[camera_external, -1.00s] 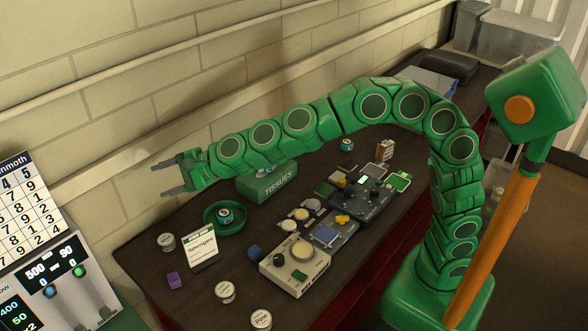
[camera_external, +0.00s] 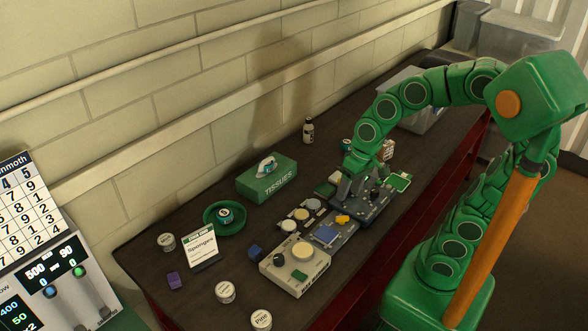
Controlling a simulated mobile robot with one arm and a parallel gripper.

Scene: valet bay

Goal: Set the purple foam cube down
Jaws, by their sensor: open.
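The purple foam cube (camera_external: 173,280) lies on the dark table near its left front end, to the left of the small "Sponges" sign (camera_external: 202,248). My gripper (camera_external: 359,186) is well to the right of the cube, pointing down over the dark blue device (camera_external: 372,207) with dials. Its grey fingers are apart and I see nothing between them. Whether the fingertips touch anything there, I cannot tell.
A green tissue box (camera_external: 266,180) stands at the back, with a green round dish (camera_external: 225,217) to its left. A beige device (camera_external: 295,268), a dark blue cube (camera_external: 255,252) and several round tins (camera_external: 225,291) are at the front. The table behind the tissue box is mostly clear.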

